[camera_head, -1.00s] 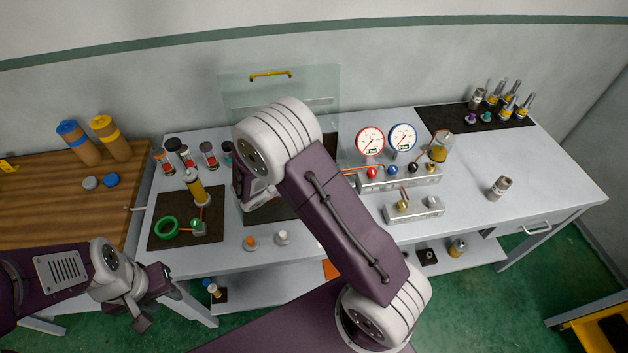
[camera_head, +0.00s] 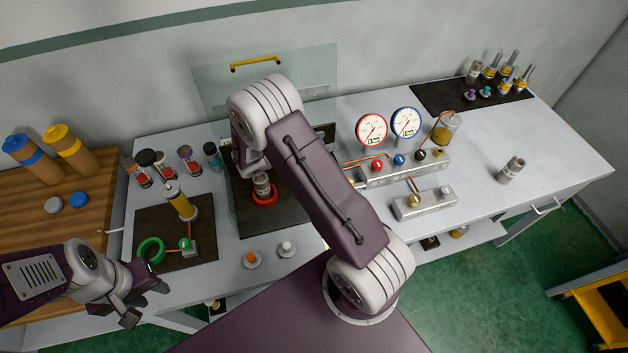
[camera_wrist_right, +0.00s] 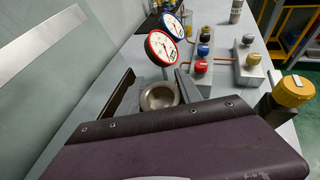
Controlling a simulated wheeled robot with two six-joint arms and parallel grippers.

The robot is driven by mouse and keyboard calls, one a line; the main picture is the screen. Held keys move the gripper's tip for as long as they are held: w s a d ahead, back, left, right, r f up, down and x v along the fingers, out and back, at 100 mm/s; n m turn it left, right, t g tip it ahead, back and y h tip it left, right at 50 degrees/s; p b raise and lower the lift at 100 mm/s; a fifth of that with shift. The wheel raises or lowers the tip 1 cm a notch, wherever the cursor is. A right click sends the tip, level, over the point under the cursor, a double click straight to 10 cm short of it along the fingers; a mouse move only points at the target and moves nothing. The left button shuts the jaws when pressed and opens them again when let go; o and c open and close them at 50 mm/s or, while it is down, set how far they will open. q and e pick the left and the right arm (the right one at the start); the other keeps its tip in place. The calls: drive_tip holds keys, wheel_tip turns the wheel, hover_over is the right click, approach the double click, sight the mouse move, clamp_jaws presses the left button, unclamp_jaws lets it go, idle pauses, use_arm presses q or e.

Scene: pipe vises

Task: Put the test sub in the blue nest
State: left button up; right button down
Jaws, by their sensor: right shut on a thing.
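A grey metal cylinder, which looks like the test sub (camera_head: 262,184), stands upright in my right gripper (camera_head: 251,164), directly over or in a red ring (camera_head: 264,196) on a dark mat. I cannot tell whether it touches the bottom there. In the right wrist view my right gripper (camera_wrist_right: 156,88) is shut on the sub, whose round hollow top (camera_wrist_right: 159,96) shows between the fingers. My left gripper (camera_head: 145,300) is open and empty, in front of the bench's left end. I see no blue nest; my right arm covers part of the bench.
A clear panel with a yellow handle (camera_head: 254,62) stands behind the mat. Red and blue gauges (camera_head: 371,130) and a valve manifold (camera_head: 404,168) are right of my arm. A green ring (camera_head: 151,250) lies left. Another metal cylinder (camera_head: 511,170) stands on clear bench at right.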

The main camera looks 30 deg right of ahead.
wheel_tip(320, 180, down, 9)
drive_tip(key=shift+f+p, duration=0.2)
drive_tip(key=shift+p, duration=0.3)
drive_tip(key=shift+f, duration=0.1)
drive_tip(key=c, duration=0.8)
unclamp_jaws()
drive_tip(key=shift+s+a, duration=0.1)
drive_tip(key=w+b+v, duration=0.1)
drive_tip(key=b+v, duration=0.2)
drive_tip(key=v, duration=0.9)
drive_tip(key=shift+s, duration=0.45)
